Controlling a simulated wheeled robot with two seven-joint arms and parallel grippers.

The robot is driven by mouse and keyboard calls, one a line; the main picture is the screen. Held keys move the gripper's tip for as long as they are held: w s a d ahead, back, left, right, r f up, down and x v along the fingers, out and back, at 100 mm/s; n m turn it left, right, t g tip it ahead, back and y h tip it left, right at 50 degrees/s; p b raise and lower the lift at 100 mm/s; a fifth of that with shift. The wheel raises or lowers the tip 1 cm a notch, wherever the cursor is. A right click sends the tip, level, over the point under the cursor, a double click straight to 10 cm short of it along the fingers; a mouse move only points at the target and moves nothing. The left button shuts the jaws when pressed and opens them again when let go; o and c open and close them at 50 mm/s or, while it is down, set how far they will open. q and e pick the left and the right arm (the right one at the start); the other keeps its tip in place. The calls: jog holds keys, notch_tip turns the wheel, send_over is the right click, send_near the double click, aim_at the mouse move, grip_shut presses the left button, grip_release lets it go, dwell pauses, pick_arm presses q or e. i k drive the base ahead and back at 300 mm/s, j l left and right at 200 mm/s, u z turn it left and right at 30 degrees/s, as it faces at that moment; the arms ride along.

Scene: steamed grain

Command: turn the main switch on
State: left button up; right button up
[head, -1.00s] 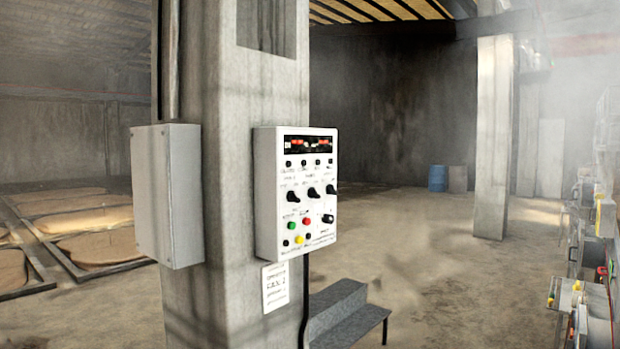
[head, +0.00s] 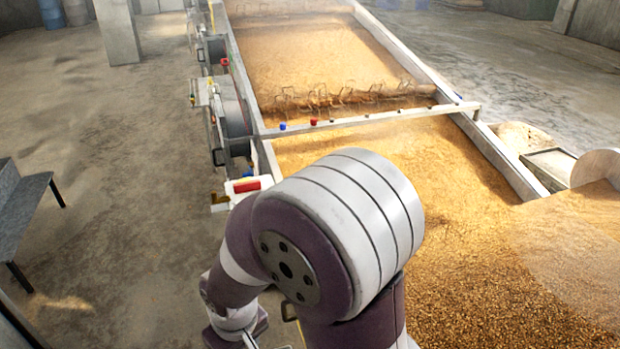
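No main switch can be made out in the head view now, and the pillar with the white control panel is out of frame. One of my arms, which looks like the right one, rises large in the lower middle. Its forearm bends down to the left. The end of this arm, with my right gripper (head: 250,340), is cut off by the bottom edge, so its fingers cannot be judged. My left gripper is not in view.
A long bed of grain (head: 310,60) with pale side walls runs away from me, crossed by a bar (head: 375,120). Machine housings (head: 233,120) line its left side. A grey step bench (head: 25,205) stands at the left. Concrete floor (head: 130,170) between is clear.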

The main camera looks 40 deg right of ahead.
aim_at(244, 185)
jog(key=z, duration=1.8)
jog(key=i+j+z, duration=0.5)
jog(key=j+z, duration=0.25)
jog(key=j, duration=0.15)
jog(key=i+j+z, duration=0.25)
jog(key=j, duration=0.15)
jog(key=j+z, duration=0.25)
jog(key=i+j, duration=0.1)
jog(key=j, duration=0.45)
jog(key=i+j, duration=0.1)
jog(key=j, duration=0.45)
jog(key=i+j+z, duration=0.1)
jog(key=j, duration=0.45)
jog(key=i+j, duration=0.1)
jog(key=j, duration=0.45)
